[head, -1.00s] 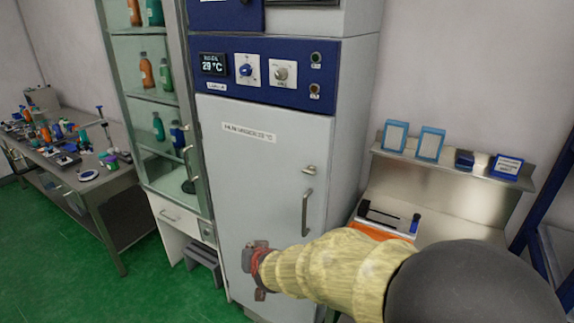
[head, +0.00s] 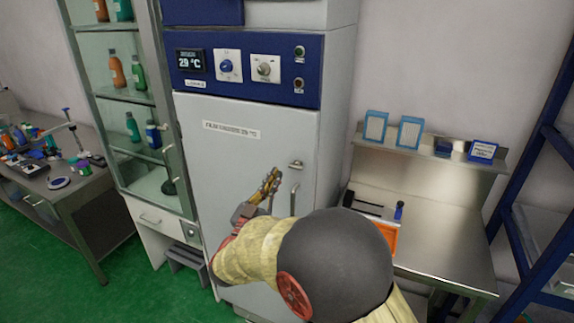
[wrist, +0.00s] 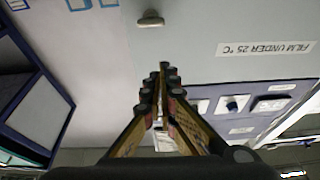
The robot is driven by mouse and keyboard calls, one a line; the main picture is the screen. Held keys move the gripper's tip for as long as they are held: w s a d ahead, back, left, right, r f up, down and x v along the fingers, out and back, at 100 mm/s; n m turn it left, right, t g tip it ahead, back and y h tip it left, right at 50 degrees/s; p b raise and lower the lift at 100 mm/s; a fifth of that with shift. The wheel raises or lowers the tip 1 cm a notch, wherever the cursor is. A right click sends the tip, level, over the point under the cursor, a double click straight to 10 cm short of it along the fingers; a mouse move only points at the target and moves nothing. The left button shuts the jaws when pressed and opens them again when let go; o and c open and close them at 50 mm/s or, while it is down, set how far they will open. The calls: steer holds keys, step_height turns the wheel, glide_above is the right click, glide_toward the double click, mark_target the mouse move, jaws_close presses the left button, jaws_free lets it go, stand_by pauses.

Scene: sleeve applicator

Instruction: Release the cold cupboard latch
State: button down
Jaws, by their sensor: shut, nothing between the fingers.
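The cold cupboard (head: 225,165) is a tall grey unit with a blue control panel. Its door looks closed. A small metal latch (head: 296,165) sits near the door's right edge, above a vertical bar handle (head: 293,198) that my arm partly hides. The latch also shows at the top of the wrist view (wrist: 150,19), which looks upside down. My gripper (head: 274,176) is shut and empty, pointing up in front of the door, left of and slightly below the latch in the head view. In the wrist view a gap shows between the fingertips (wrist: 164,68) and the latch.
The control panel (head: 213,88) reads 29 °C and has two knobs. A glass cabinet (head: 105,90) with bottles stands left of the cupboard. A steel bench (head: 450,235) with an orange box (head: 385,238) is on the right. A blue rack (head: 545,170) stands far right.

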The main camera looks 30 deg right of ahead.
steer(key=shift+s+r, duration=0.1)
steer(key=shift+r, duration=0.05)
step_height(320, 180, up, 3)
steer(key=b, duration=0.1)
glide_above(296, 167)
steer(key=a, duration=0.2)
steer(key=shift+s+a+r, duration=0.1)
steer(key=shift+r, duration=0.05)
step_height(296, 167, down, 3)
steer(key=shift+a+r+b, duration=0.1)
steer(key=shift+a+b, duration=0.05)
steer(key=shift+b, duration=0.3)
steer(key=shift+f, duration=0.6)
